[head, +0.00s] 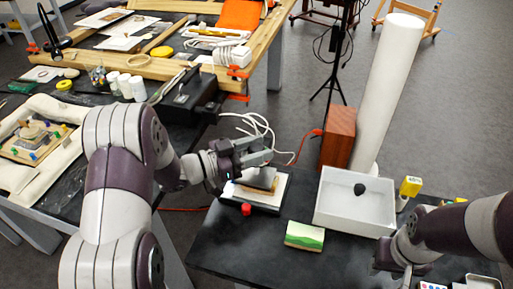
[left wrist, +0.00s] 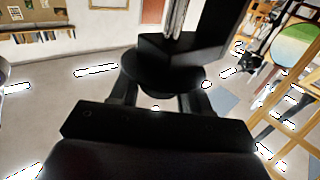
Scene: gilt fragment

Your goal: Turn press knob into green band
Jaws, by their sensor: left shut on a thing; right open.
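The press (head: 262,180) is a grey block on a white-edged board on the dark table. My left gripper (head: 258,152) is directly above it, shut on its knob; the fingers cover most of the knob in the head view. In the left wrist view, a dark round disc (left wrist: 160,78) shows between the two fingers (left wrist: 160,103).
A small red object (head: 246,209) sits at the board's front edge. A white tray (head: 335,222) with a dark lump (head: 360,189) stands to the right, near a yellow bottle (head: 411,186). A wooden block (head: 338,138) and white column (head: 387,90) stand behind. The table's front middle is clear.

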